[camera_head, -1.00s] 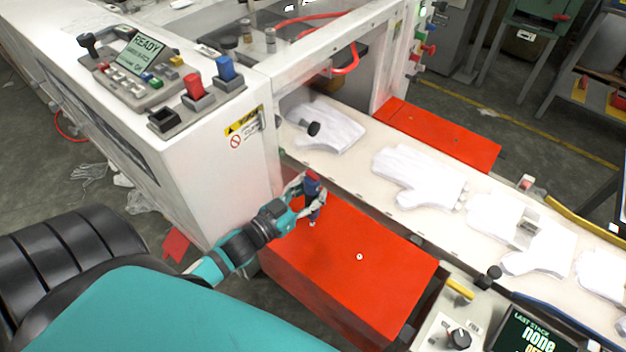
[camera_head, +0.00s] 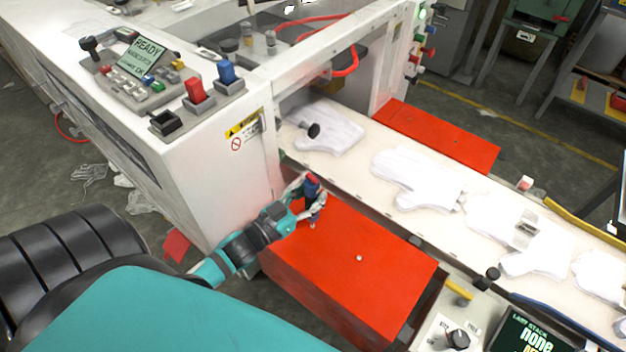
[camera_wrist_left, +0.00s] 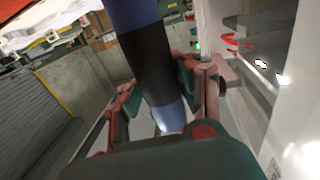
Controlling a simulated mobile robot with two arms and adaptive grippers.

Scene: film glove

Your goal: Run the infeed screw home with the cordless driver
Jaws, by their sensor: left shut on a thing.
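My left gripper (camera_head: 311,200) is shut on the cordless driver (camera_head: 313,187), a small tool with a dark blue body and a red end. The driver stands about upright over the far left part of the red cover (camera_head: 330,265). Its lower tip is close to the cover; I cannot tell whether it touches a screw there. A small pale screw head (camera_head: 359,258) shows near the middle of the cover. In the left wrist view the driver's blue and black body (camera_wrist_left: 147,60) runs between the fingers (camera_wrist_left: 165,100). My right gripper is not in view.
A white machine housing (camera_head: 215,150) with a button panel and a READY screen (camera_head: 138,57) stands beside the gripper. A conveyor (camera_head: 365,170) carries white gloves (camera_head: 420,178) behind the cover. A control box (camera_head: 455,325) stands at the front right.

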